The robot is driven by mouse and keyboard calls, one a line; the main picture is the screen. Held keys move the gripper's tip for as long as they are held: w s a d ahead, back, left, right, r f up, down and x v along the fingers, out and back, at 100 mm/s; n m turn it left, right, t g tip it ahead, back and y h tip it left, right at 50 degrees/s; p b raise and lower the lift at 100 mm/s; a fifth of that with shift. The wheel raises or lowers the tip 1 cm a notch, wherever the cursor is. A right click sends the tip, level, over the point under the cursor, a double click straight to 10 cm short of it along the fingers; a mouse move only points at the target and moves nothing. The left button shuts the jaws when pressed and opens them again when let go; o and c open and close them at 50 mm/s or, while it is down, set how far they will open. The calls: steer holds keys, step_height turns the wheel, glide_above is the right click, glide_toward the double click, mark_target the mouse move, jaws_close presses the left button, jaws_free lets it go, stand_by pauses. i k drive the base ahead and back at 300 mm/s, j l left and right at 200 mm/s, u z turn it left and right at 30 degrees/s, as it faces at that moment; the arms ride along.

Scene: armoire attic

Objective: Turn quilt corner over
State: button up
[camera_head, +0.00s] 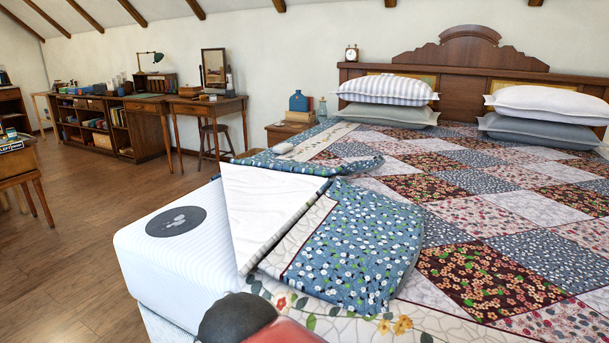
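The patchwork quilt (480,208) covers most of the bed. Its near-left part is turned back and bunched. The plain white underside (262,198) faces up beside a folded blue floral flap (352,245). The white striped mattress (185,259) is bare at the near-left corner, with a dark grey oval patch (176,221) on it. A dark rounded part and a red part at the bottom edge look like my own arm, in front of the bed's near edge. My gripper's fingers do not show, so its hold on the quilt cannot be seen.
Striped (387,88) and white (552,103) pillows lie on grey ones by the wooden headboard (468,73). A nightstand (290,134) stands left of the bed. Desks and a low shelf (112,126) line the back wall. The wooden floor (75,245) left of the bed is clear.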

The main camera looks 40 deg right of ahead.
mark_target(263, 204)
steer(key=i+j+z, duration=0.2)
steer(key=i+j, duration=1.2)
steer(key=i, duration=0.15)
